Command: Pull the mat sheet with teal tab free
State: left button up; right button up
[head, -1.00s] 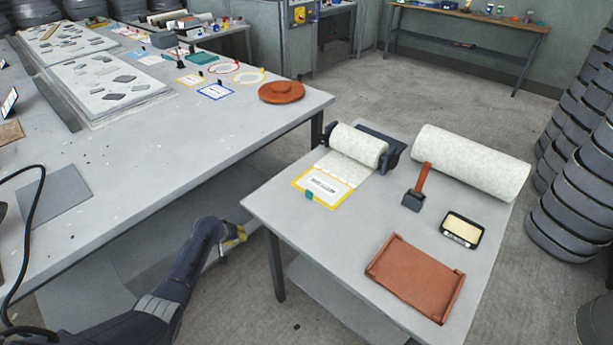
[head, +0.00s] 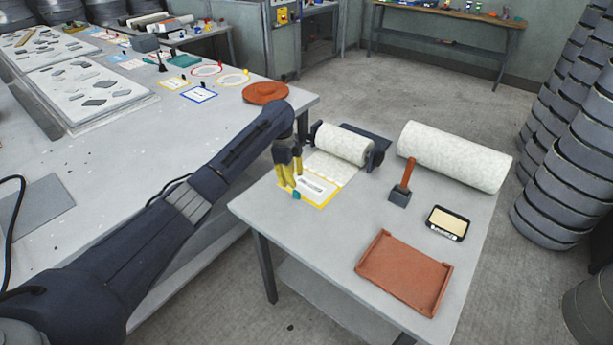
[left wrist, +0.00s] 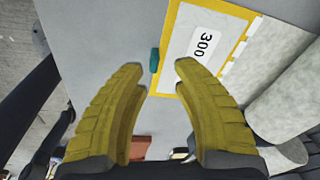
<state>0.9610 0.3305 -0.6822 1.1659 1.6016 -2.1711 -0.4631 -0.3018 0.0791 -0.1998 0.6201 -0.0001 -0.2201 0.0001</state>
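The mat sheet (head: 325,184) is a white sheet in a yellow frame at the front of the small table, joined to the white roll behind it. Its teal tab (head: 296,195) sticks out at the front edge. In the left wrist view the tab (left wrist: 154,60) lies just beyond my fingertips, and the sheet (left wrist: 198,45) shows a label reading 300. My left gripper (head: 290,186) points down over the sheet's left part. In the left wrist view the gripper (left wrist: 160,78) is open, with nothing between its yellow fingers. My right gripper is not in view.
The roll (head: 344,144) sits in a dark holder (head: 379,152). Bare table lies in front of the tab.

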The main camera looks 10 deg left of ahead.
aim_at(277, 216)
pick_arm(q)
jog(key=m, duration=0.1)
jog(key=d+r+m+y, duration=0.1)
jog(key=shift+s+d+m, duration=0.1)
jog(key=shift+s+m, duration=0.2)
jog(key=shift+m, duration=0.1)
jog(key=shift+d+m+g, duration=0.15)
jog(key=shift+m+g, duration=0.15)
jog(key=shift+m, duration=0.1)
jog(key=shift+f, duration=4.15)
jog(key=shift+c, duration=0.6)
grip_shut()
jog(key=shift+s+a, duration=0.7)
jog(key=shift+s, duration=0.75)
jog(key=shift+s+a, duration=0.65)
jog(key=shift+s, duration=0.8)
jog(key=shift+s+a, duration=0.7)
jog(key=shift+s, duration=0.75)
jog(key=shift+s+a, duration=0.1)
jog(key=shift+s, duration=0.2)
